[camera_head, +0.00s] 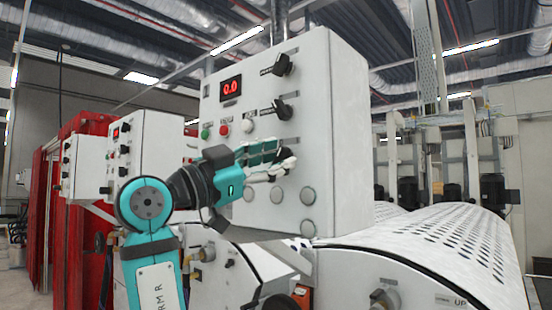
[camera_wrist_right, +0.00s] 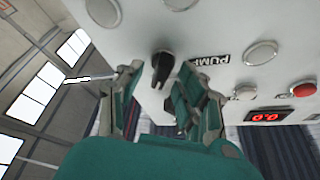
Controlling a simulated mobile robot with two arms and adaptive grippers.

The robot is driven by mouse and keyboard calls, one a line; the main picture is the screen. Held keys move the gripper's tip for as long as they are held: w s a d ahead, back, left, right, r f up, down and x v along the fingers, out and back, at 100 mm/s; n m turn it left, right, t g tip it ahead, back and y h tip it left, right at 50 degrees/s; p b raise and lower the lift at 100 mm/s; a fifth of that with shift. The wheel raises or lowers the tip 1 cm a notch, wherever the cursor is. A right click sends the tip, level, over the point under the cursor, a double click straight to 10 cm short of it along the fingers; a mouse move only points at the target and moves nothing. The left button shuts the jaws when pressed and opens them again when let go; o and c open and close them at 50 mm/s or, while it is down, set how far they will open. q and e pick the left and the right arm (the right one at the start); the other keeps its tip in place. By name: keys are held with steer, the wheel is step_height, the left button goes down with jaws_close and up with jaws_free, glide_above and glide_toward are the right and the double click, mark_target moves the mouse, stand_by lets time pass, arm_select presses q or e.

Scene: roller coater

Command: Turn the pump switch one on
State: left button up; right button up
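A black rotary switch (camera_wrist_right: 162,66) shows in the right wrist view on a white panel, beside a label reading "PUMP" (camera_wrist_right: 211,61). My right gripper (camera_wrist_right: 158,84) is open, with its two fingers on either side of this switch and gaps visible between. I cannot tell how close the fingertips are to the panel face. My left gripper is not in view.
The white control box (camera_head: 340,130) carries a red display (camera_head: 231,87), a green button (camera_head: 205,132), a red button (camera_head: 225,130) and two more black switches (camera_head: 282,65) above my gripper. More boxes (camera_head: 155,150) stand at left.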

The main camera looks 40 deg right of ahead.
steer(key=v, duration=1.1)
steer(key=shift+a, duration=0.2)
steer(key=shift+w+f, duration=0.1)
